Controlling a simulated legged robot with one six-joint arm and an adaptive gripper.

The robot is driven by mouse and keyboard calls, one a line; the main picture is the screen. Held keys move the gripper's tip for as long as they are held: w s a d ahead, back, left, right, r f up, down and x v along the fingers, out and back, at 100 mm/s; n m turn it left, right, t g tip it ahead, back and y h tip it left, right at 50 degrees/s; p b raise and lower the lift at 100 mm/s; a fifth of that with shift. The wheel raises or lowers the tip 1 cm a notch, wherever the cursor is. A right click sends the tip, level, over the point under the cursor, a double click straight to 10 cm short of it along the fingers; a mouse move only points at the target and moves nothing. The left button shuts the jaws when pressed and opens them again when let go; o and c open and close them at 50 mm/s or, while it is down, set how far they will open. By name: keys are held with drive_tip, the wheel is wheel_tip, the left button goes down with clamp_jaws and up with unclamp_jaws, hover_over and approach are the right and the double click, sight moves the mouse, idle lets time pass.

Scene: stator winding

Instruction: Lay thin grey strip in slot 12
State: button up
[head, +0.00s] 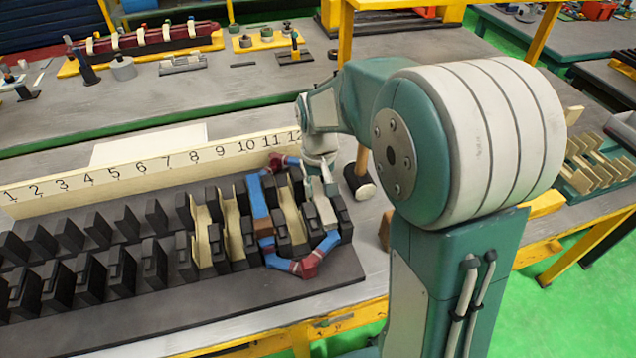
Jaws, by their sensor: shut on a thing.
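The dark slotted stator block (350,272) lies on the bench, with a cream number board (120,172) running 1 to 12 behind it. Slot 12 is at the block's right end, partly behind my arm. My gripper (323,184) points down over that end, shut on the thin grey strip (325,208). The strip appears at the slot 12 opening, between dark teeth; whether it touches the slot bottom cannot be told. A blue coil with red bindings (258,200) loops through slots just left of it. Cream liners (233,218) show in several right-hand slots.
A hammer-like tool (360,182) stands right of the block, close to my gripper. A slotted wooden rack (600,170) is at far right. A white sheet (148,145) lies behind the number board. The left slots look empty.

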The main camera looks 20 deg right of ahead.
drive_tip(key=shift+f, duration=0.8)
idle(0.8)
drive_tip(key=o, duration=1.1)
drive_tip(key=shift+r, duration=0.8)
drive_tip(key=shift+r, duration=3.8)
wheel_tip(320, 180, up, 12)
hover_over(318, 192)
drive_tip(key=s+f+t, duration=0.2)
drive_tip(key=s, duration=0.4)
drive_tip(key=s+f+t, duration=0.1)
drive_tip(key=s+f, duration=0.1)
drive_tip(key=s, duration=0.5)
drive_tip(key=s+f+t, duration=0.2)
drive_tip(key=s+f, duration=0.1)
drive_tip(key=s, duration=0.3)
drive_tip(key=shift+s+t, duration=0.25)
drive_tip(key=shift+t, duration=0.05)
